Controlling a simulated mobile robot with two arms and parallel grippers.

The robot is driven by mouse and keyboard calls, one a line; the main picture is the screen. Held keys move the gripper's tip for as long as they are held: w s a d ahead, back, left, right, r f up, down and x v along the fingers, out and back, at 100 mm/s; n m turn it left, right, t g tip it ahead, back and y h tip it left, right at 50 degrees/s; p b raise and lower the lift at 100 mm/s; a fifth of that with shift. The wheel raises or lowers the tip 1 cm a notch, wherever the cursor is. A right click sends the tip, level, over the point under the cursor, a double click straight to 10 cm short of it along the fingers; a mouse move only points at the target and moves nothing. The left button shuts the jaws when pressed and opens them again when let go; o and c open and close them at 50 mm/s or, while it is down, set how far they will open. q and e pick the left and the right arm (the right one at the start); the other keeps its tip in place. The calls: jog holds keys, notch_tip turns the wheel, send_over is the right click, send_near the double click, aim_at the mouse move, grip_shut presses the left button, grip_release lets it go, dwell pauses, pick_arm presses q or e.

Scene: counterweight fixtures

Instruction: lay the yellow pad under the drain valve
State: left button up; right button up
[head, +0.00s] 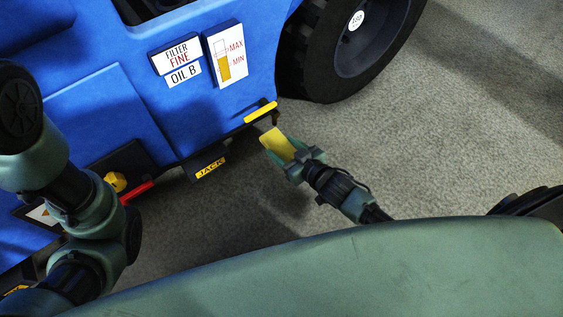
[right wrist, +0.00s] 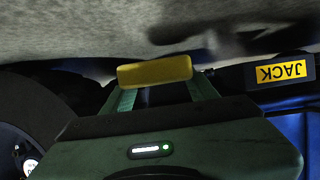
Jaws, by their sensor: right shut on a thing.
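The yellow pad (head: 276,141) is between the fingers of my right gripper (head: 285,151), which is shut on it. It is held near the lower corner of the blue machine, to the right of the JACK label. In the right wrist view the pad (right wrist: 154,72) spans the two green fingers (right wrist: 160,92). A yellow knob (head: 115,182) and a red lever (head: 136,193) sit low on the machine at the left; I cannot tell for sure whether they are the drain valve. My left arm crosses the left side of the head view, but its gripper does not show.
The blue machine (head: 105,105) fills the upper left. A black JACK block (head: 208,168) juts from its lower edge, with a yellow strip (head: 261,112) at the corner. A large black tyre (head: 320,60) stands behind. Grey floor (head: 440,140) is clear at the right.

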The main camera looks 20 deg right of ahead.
notch_tip(320, 180, down, 8)
jog(key=b, duration=0.5)
jog(key=shift+r, duration=0.4)
jog(key=o, duration=1.3)
